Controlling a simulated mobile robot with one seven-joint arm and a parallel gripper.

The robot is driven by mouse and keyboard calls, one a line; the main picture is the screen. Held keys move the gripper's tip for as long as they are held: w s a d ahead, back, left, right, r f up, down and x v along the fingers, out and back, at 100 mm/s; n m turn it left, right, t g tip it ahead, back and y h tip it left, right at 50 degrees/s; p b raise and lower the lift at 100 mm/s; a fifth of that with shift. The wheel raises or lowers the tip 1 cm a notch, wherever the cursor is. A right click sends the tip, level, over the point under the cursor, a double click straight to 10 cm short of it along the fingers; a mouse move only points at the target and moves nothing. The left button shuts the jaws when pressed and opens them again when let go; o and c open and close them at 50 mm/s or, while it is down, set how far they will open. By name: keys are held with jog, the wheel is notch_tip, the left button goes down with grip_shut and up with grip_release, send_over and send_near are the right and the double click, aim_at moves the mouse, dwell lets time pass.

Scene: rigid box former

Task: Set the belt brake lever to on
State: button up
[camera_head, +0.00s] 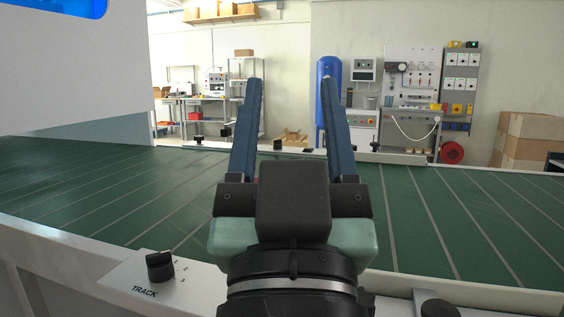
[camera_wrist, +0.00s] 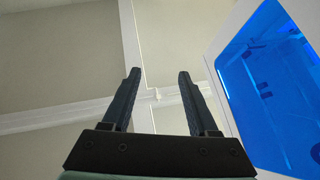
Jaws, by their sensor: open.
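My gripper (camera_head: 290,115) is in the middle of the head view, with its two long blue-grey fingers apart and nothing between them. It is raised over the near side of the green belt (camera_head: 425,225). In the wrist view my gripper (camera_wrist: 157,88) is also open and empty, against the ceiling or upper wall. I cannot make out a lever marked as the belt brake in either view. A black knob (camera_head: 160,265) sits on a pale plate labelled TRACK, to the left of my gripper. A dark rounded part (camera_head: 440,308) shows at the bottom right edge, partly cut off.
A white machine housing (camera_head: 70,65) with a blue window stands at upper left; its blue window (camera_wrist: 275,85) fills the right of the wrist view. White rails edge the belt, with small dark knobs along the far one. Shelves, a blue tank (camera_head: 327,75) and cardboard boxes (camera_head: 525,140) stand beyond.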

jog(key=w+r+g+p, duration=0.3)
jog(key=w+p, duration=0.2)
jog(key=p, duration=0.3)
jog(key=w+f+g+y+p, duration=0.25)
jog(key=f+g+p, duration=0.25)
jog(key=p, duration=0.5)
jog(key=s+f+g+y, duration=0.1)
jog(key=s+f, duration=0.1)
jog(key=f, duration=0.2)
jog(key=s+d+f+n+g+y+p, duration=0.1)
jog(key=s+f, duration=0.1)
jog(key=f, duration=0.2)
jog(key=s+d+f+y+p, duration=0.1)
jog(key=s+f, duration=0.2)
jog(key=f, duration=0.1)
jog(key=shift+g+y, duration=0.25)
jog(key=shift+g, duration=0.15)
jog(key=s+d+t+y, duration=0.2)
jog(key=s, duration=0.5)
jog(key=shift+m, duration=0.4)
jog(key=p+x, duration=0.1)
jog(key=x, duration=0.3)
jog(key=p+x, duration=0.1)
jog(key=x, duration=0.4)
jog(key=f+p+x, duration=0.1)
jog(key=x, duration=0.3)
jog(key=shift+w+a+f, duration=0.1)
jog(key=shift+a, duration=0.1)
